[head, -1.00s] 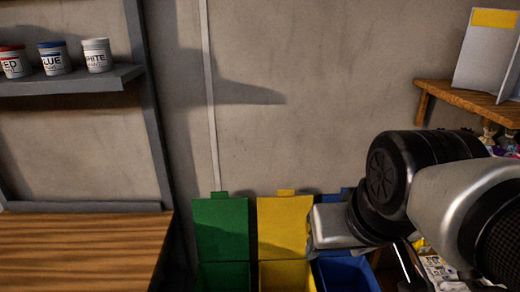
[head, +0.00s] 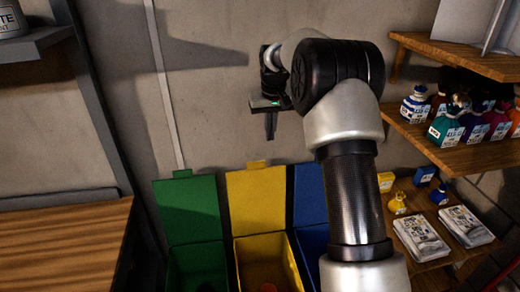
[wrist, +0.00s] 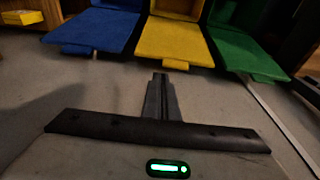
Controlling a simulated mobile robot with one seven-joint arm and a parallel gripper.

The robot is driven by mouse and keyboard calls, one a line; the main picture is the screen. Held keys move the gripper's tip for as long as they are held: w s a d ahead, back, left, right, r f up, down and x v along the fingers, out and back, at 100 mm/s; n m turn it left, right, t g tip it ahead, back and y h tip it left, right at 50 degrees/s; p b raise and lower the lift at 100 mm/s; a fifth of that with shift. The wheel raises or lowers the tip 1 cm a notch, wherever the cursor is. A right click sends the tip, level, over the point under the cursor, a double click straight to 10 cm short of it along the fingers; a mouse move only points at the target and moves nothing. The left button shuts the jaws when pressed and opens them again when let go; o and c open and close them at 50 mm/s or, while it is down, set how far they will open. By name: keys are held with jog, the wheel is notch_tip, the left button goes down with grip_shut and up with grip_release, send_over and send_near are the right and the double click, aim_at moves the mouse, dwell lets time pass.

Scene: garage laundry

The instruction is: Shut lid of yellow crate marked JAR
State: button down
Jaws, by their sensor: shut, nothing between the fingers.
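The yellow crate (head: 262,248) stands open between the green and blue crates. Its yellow lid (head: 257,203) is raised, leaning back toward the wall, with a small tab at its top edge. Something reddish lies inside the crate; no JAR marking can be read. My gripper (head: 271,137) is above the lid's top edge, pointing down, near the wall and apart from the lid. In the wrist view the shut fingers (wrist: 161,77) point toward the tab end of the yellow lid (wrist: 172,42), with nothing between them.
The green crate (head: 190,205) on the left and the blue crate (head: 308,200) on the right also have raised lids. A wooden bench (head: 65,250) is at left. Wooden shelves (head: 440,140) with bottles and boxes stand at right. Bare wall lies behind my gripper.

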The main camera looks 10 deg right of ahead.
jog(key=w+f, duration=0.1)
jog(key=f, duration=0.4)
jog(key=w+f, duration=0.2)
jog(key=f, duration=0.3)
jog(key=w+f, duration=0.2)
jog(key=f, duration=0.3)
jog(key=shift+d, duration=0.4)
jog(key=shift+s, duration=0.1)
